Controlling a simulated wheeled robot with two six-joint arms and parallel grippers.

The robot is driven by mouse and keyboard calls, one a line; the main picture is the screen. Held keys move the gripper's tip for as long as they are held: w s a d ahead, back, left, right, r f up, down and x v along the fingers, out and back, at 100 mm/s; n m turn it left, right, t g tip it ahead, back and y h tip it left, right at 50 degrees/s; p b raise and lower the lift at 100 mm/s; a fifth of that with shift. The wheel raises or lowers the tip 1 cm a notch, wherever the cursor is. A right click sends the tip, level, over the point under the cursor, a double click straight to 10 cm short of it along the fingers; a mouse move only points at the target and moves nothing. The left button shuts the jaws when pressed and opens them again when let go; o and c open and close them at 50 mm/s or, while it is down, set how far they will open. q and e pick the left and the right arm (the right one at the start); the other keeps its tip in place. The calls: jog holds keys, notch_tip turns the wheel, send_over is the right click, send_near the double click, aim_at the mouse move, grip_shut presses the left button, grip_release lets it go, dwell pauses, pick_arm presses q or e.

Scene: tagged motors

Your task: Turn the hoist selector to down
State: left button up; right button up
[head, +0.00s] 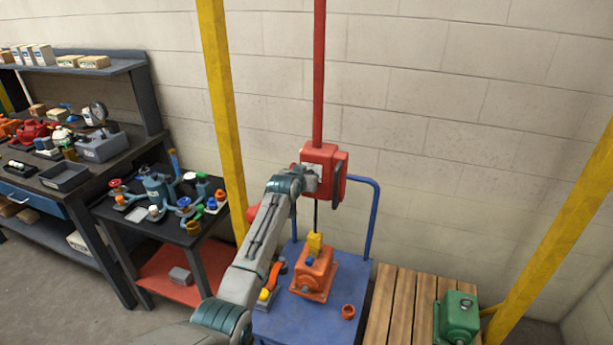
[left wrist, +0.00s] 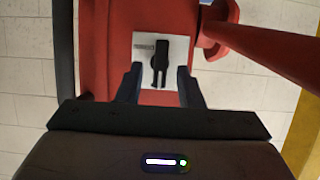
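The red hoist box (head: 326,153) hangs on a red pole in the head view, with my left gripper (head: 306,181) at its front face. In the left wrist view the box's white plate (left wrist: 142,66) carries the black selector (left wrist: 160,64). Its handle lies along the picture's vertical, and the small lettering on the plate is too small to read. My left gripper (left wrist: 160,72) is open, with one finger on each side of the selector and visible gaps to it. Whether the fingertips reach the handle's depth I cannot tell. My right gripper is in neither view.
Below the box a dark line runs to a yellow hook block (head: 315,243) over an orange motor (head: 313,274) on a blue cart (head: 327,325). Yellow posts (head: 222,105) stand on both sides. A green motor (head: 459,318) sits on a wooden pallet (head: 398,310) at right.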

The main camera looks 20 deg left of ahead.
pick_arm(q)
grip_shut()
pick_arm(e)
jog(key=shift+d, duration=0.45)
